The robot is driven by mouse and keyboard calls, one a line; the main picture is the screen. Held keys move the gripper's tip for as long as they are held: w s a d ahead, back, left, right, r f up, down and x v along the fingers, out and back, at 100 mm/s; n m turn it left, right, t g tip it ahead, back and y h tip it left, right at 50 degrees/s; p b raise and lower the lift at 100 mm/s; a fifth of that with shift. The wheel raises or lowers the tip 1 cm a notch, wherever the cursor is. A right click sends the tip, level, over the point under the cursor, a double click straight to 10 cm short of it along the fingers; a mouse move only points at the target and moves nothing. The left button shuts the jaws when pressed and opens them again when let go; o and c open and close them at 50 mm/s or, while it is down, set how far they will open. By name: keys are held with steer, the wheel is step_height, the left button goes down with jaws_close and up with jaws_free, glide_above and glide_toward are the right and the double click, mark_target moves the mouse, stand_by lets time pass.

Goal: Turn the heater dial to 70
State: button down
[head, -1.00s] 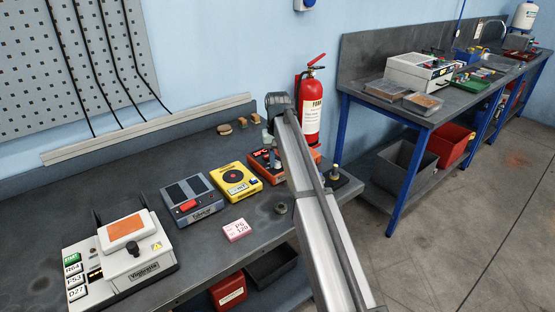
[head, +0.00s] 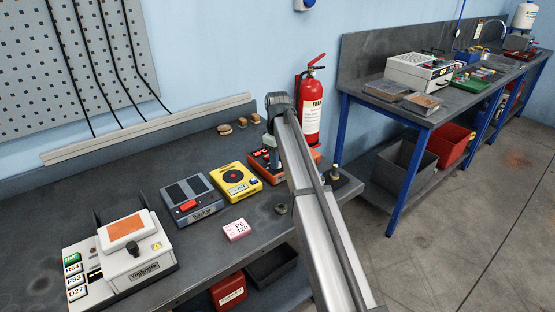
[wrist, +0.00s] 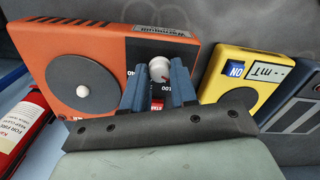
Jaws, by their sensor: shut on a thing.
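The orange heater (wrist: 65,52) fills the upper left of the wrist view, with a round grey plate (wrist: 85,70) and a black panel. Its small white dial (wrist: 159,68) sits on the panel between the blue-grey fingertips of my gripper (wrist: 160,90). My gripper is shut on the dial. Some scale numbers show around the dial, but the fingers hide part of the scale and I cannot read the setting. In the head view the heater (head: 256,158) is partly hidden behind my arm.
A yellow device (wrist: 240,78) stands beside the heater, then a grey device (head: 190,200) with a red part. A white device (head: 125,255) stands front left. A red fire extinguisher (head: 312,110) is behind the bench.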

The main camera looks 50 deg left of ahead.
steer(key=shift+n, duration=0.4)
steer(key=c, duration=0.9)
jaws_free()
step_height(320, 180, up, 14)
steer(key=shift+f, duration=0.1)
stand_by(0.5)
